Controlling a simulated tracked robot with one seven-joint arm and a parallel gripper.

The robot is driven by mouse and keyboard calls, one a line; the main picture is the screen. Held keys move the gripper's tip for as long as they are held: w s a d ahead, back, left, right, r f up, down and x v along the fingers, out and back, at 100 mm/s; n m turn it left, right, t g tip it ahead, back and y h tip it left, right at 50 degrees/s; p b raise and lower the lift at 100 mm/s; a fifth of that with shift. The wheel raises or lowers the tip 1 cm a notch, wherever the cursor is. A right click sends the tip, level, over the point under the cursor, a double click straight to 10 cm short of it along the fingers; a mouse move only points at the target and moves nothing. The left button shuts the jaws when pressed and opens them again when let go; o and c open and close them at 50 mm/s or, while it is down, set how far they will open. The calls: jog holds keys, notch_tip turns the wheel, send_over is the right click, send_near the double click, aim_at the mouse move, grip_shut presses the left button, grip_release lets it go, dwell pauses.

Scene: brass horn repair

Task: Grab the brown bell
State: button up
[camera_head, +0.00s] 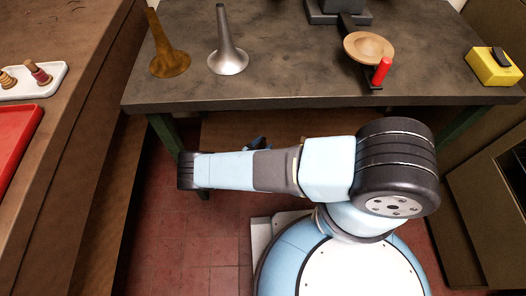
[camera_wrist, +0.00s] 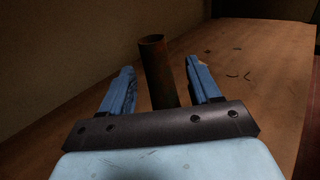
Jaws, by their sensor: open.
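The brown bell (camera_head: 169,52) stands flared end down on the grey worktable, near its left end in the head view. A similar silver bell (camera_head: 229,50) stands to its right. My gripper (camera_head: 259,143) shows only partly in the head view, behind my arm, below the table's front edge and apart from the brown bell. In the wrist view my gripper (camera_wrist: 160,78) is open, its blue fingers spread. A dark brown cylinder (camera_wrist: 158,68) shows between the fingers in that view; I cannot tell what it is or whether anything touches it.
The worktable (camera_head: 290,70) also bears a wooden disc (camera_head: 369,46), a red cylinder (camera_head: 382,71) and a yellow box (camera_head: 492,66). A brown bench at left holds a white tray (camera_head: 45,83) and a red tray (camera_head: 15,140). The tabletop's front middle is clear.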

jog(key=shift+w+d, duration=0.15)
grip_shut()
dwell(0.5)
